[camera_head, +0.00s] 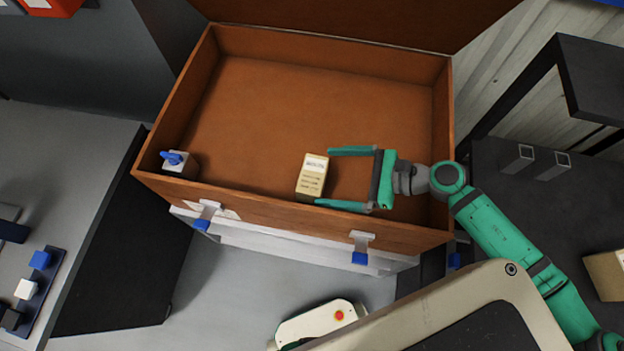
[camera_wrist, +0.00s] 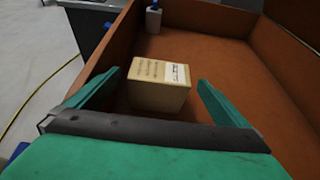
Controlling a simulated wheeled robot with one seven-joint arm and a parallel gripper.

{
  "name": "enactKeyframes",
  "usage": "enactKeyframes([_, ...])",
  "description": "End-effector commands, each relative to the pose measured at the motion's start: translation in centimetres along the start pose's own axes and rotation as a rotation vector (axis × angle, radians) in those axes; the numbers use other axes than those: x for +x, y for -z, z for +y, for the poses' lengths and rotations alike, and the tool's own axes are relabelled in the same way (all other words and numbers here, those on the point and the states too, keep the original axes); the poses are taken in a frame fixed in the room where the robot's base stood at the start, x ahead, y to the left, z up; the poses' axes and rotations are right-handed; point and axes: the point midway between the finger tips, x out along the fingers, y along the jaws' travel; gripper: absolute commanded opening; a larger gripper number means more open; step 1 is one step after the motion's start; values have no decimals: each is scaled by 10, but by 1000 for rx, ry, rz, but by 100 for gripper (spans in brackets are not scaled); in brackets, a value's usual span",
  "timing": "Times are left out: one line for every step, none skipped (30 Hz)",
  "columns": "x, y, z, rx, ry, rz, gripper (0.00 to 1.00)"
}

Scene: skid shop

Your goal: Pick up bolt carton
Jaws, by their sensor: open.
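The bolt carton (camera_head: 312,177) is a small tan box with a white label and printed lines. It stands in the brown open case near the front wall, right of the middle. My gripper (camera_head: 323,177) is open, reaching in from the right with its green fingers spread to either side of the carton at its tips. In the wrist view the carton (camera_wrist: 158,86) lies just ahead, between the fingertips of my gripper (camera_wrist: 158,82).
The brown case (camera_head: 290,80) has raised walls around the carton. A small white item with a blue top (camera_head: 178,162) sits in its left corner. Blue-tipped latches (camera_head: 361,247) are on the front. The case floor behind the carton is clear.

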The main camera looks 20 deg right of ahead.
Motion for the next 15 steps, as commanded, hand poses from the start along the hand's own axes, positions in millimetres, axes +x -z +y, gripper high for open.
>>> enactKeyframes([4,0,0,0,-2,0,100])
enactKeyframes([6,0,0,0,-1,0,100])
enactKeyframes([8,0,0,0,-1,0,100])
enactKeyframes([9,0,0,0,-1,0,100])
enactKeyframes([11,0,0,0,-1,0,100])
enactKeyframes([14,0,0,0,-2,0,100])
enactKeyframes([16,0,0,0,-2,0,100])
enactKeyframes([20,0,0,-1,-2,0,100])
enactKeyframes([26,-1,0,0,-3,0,100])
enactKeyframes([31,-1,1,0,-4,0,100])
enactKeyframes([35,-1,1,1,-3,0,100])
enactKeyframes([41,-1,1,1,-3,0,100])
enactKeyframes([44,-1,1,0,-3,0,100])
enactKeyframes([48,-1,0,0,-2,0,100])
enactKeyframes([52,-1,0,0,-2,0,100])
